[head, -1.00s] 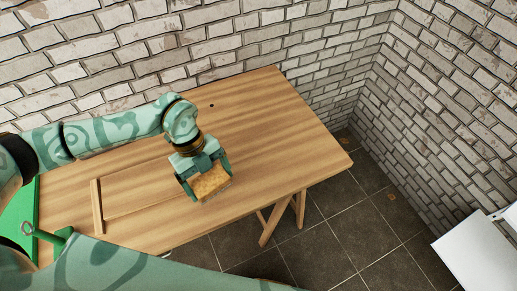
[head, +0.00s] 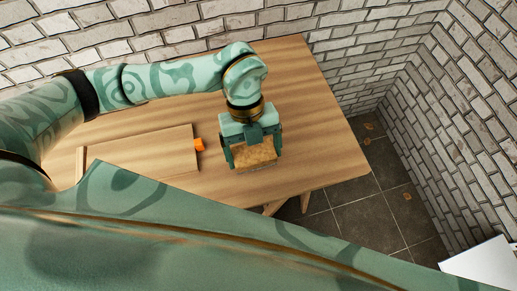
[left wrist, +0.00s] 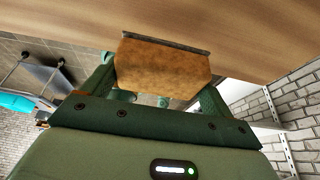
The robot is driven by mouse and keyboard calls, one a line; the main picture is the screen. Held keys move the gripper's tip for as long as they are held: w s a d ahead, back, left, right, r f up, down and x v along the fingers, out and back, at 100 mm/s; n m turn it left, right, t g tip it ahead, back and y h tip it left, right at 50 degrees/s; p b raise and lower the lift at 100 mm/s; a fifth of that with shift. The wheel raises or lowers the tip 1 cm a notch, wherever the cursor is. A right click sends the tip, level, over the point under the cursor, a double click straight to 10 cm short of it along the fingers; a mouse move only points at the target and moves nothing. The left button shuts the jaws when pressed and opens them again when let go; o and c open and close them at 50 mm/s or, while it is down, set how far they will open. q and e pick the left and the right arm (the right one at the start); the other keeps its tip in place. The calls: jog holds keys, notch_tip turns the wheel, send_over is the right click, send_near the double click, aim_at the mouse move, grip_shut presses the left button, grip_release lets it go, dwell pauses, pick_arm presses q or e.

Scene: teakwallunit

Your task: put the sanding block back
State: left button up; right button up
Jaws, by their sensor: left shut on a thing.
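The sanding block (head: 256,151) is a tan, cork-like block with a thin dark layer along one edge. My left gripper (head: 252,157) is shut on it, with a finger at each side, over the right part of the wooden table (head: 310,130). In the left wrist view the block (left wrist: 160,70) sits between the fingers, its dark edge facing the table surface. I cannot tell whether it touches the table. My right gripper is not in view.
A flat wooden board or panel (head: 145,157) with a raised strip at its left end lies on the table, left of the gripper. A small orange object (head: 198,144) is at its right end. Brick walls (head: 400,45) stand behind and right. The table's right part is clear.

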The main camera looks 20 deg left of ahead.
aim_at(257, 147)
pick_arm(q)
jog(key=w+f, duration=0.2)
jog(key=f, duration=0.1)
jog(key=shift+a+b, duration=0.1)
jog(key=shift+b, duration=0.3)
jog(key=shift+w+f, duration=0.4)
jog(key=shift+f, duration=0.05)
jog(key=f+b, duration=0.1)
jog(key=f, duration=0.2)
jog(key=shift+w+a+f+b, duration=0.1)
jog(key=shift+w+f+b, duration=0.1)
jog(key=shift+f+b, duration=0.2)
jog(key=shift+r, duration=0.1)
jog(key=o, duration=0.8)
jog(key=shift+c, duration=0.2)
